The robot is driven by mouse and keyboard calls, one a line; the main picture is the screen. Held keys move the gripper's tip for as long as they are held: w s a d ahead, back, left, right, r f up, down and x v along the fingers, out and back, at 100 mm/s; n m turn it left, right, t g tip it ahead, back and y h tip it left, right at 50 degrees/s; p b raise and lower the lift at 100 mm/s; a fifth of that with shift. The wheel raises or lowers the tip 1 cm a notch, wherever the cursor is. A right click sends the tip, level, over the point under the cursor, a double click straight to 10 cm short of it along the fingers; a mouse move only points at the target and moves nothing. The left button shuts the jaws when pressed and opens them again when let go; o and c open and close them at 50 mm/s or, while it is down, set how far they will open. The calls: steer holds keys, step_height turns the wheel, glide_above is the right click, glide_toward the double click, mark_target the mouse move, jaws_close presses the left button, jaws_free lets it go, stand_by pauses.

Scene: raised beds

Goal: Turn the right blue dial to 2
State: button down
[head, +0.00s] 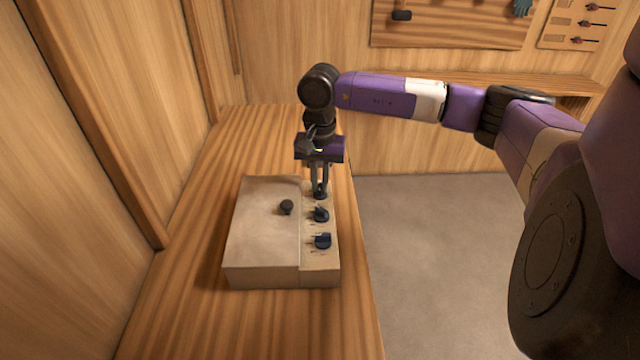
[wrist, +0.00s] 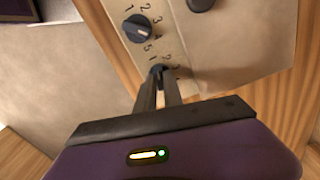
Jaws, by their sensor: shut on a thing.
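A box with a beige panel strip (head: 318,272) carries a row of dark blue dials. My gripper (head: 320,193) reaches down from above and is shut on the farthest dial of the row. In the wrist view its fingers (wrist: 160,85) close around this dial (wrist: 157,70); numerals 1, 2 and 3 show beside it. The held dial's pointer is hidden by the fingers. The middle dial (head: 321,214) also shows in the wrist view (wrist: 137,28), with its pale mark toward the right, near the 4. The nearest dial (head: 322,241) stands free.
A separate dark knob (head: 286,207) sits on the box's wider top (head: 262,240), left of the row. The box stands on a wooden bench (head: 190,290) beside a wooden wall. Grey floor (head: 430,260) lies open to the right. A tool board (head: 450,25) hangs behind.

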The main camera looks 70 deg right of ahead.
mark_target(320, 187)
steer(key=m+b, duration=0.3)
steer(key=m, duration=0.1)
steer(key=shift+f+b, duration=0.15)
steer(key=shift+b, duration=0.25)
steer(key=shift+m+b, duration=0.95)
steer(key=shift+m, duration=0.35)
steer(key=shift+r, duration=0.2)
steer(key=c, duration=1.5)
jaws_free()
steer(key=shift+o, duration=0.2)
steer(key=shift+r+b, duration=0.35)
steer(key=shift+r, duration=3.6)
